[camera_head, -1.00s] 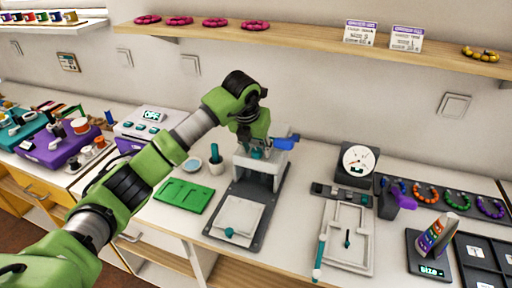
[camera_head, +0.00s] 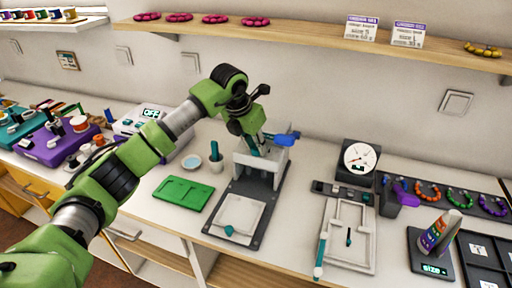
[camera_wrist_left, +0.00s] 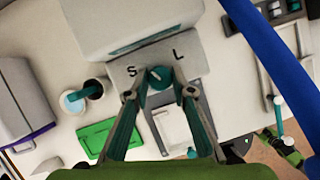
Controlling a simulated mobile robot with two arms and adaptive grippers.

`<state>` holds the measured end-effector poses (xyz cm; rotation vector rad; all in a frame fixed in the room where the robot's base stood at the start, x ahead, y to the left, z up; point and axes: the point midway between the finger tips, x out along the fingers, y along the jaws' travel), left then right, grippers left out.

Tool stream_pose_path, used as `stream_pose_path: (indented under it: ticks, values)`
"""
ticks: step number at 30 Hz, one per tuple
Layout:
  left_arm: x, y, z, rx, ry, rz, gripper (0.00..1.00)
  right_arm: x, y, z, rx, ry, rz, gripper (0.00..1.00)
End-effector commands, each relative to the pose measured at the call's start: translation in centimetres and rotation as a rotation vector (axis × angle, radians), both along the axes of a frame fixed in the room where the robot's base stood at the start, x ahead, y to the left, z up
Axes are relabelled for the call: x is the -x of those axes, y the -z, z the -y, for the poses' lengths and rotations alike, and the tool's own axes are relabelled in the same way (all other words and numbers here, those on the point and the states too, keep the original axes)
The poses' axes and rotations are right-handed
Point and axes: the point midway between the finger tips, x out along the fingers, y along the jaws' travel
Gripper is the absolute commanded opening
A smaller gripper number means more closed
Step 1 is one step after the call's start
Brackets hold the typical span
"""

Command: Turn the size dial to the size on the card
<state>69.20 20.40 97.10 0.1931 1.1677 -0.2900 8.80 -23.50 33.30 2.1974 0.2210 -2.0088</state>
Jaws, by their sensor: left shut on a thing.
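The size dial (camera_wrist_left: 160,76) is a small teal knob between the letters S and L in the left wrist view. It sits on the light grey press-like machine (camera_head: 262,168). My left gripper (camera_wrist_left: 160,84) is shut on the dial, with one finger on each side; in the head view the gripper (camera_head: 258,142) is at the top of the machine. A pale pointer mark shows on the dial; its exact setting is hard to read. Two cards (camera_head: 361,29) and (camera_head: 408,35) stand on the shelf, their print too small to read surely. My right gripper is not in view.
A blue lever (camera_head: 287,139) sticks out at the machine's right.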

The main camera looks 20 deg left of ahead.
Motion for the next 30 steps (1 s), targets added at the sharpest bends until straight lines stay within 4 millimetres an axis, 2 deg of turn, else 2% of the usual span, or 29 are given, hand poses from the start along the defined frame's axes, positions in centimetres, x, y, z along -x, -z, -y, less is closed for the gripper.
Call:
stream_pose_path:
  ticks: [15,30]
  values:
    - [-0.19,-0.07,-0.31,0.000,0.380,0.001,0.01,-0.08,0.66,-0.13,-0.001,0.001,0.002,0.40]
    - [-0.22,-0.06,-0.29,-0.001,0.491,0.002,0.01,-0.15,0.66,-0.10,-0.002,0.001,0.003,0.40]
